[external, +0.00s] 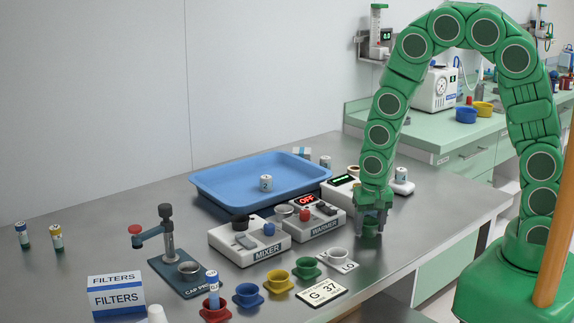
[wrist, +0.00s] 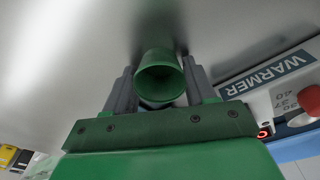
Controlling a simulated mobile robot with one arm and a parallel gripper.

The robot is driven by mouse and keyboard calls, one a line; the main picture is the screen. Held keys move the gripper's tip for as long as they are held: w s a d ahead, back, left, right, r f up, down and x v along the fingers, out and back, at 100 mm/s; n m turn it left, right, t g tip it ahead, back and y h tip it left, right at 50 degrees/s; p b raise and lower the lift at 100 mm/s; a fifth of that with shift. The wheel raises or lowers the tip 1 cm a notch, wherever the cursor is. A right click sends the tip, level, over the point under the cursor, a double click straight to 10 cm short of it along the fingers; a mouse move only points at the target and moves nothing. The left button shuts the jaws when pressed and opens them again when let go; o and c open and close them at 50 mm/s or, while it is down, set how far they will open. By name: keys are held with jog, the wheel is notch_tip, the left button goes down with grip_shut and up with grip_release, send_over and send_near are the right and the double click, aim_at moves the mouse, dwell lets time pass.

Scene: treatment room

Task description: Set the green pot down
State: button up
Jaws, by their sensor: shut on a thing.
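The green pot (wrist: 160,62) is between the two grey fingers of my gripper (wrist: 159,72) in the wrist view, with its round opening facing the camera. In the external view my gripper (external: 372,212) points straight down just right of the warmer, and the pot (external: 370,230) shows under the fingers, low over the bare steel table (external: 425,215). I cannot tell whether the pot touches the table. My gripper is shut on it. The fingers hide part of the pot.
The warmer (external: 320,222) and mixer (external: 250,240) stand to the left. A blue tray (external: 215,183) stands behind. Steel to the right is clear.

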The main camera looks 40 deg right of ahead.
aim_at(371, 236)
jog(key=o, duration=1)
jog(key=shift+s+a+r, duration=0.15)
jog(key=shift+s+r, duration=0.05)
jog(key=shift+r, duration=1.85)
jog(key=shift+s+a+r, duration=0.1)
jog(key=shift+s+r, duration=0.1)
jog(key=shift+r, duration=1.8)
jog(key=shift+s+a+r, duration=0.15)
jog(key=shift+s+r, duration=0.05)
jog(key=shift+r, duration=1.85)
jog(key=s+d+r+n+g, duration=0.1)
jog(key=s+d+r+n, duration=0.1)
jog(key=s+d+r, duration=0.2)
jog(key=s+d+r+n+g, duration=0.1)
jog(key=s+d+r+n, duration=0.1)
jog(key=s+d, duration=0.4)
jog(key=s+d+r+n+g, duration=0.1)
jog(key=s+d+r, duration=0.4)
jog(key=s, duration=0.7)
jog(key=shift+s+d+r+n+y, duration=0.3)
jog(key=shift+s+d+n+y, duration=0.05)
jog(key=shift+n+y, duration=0.05)
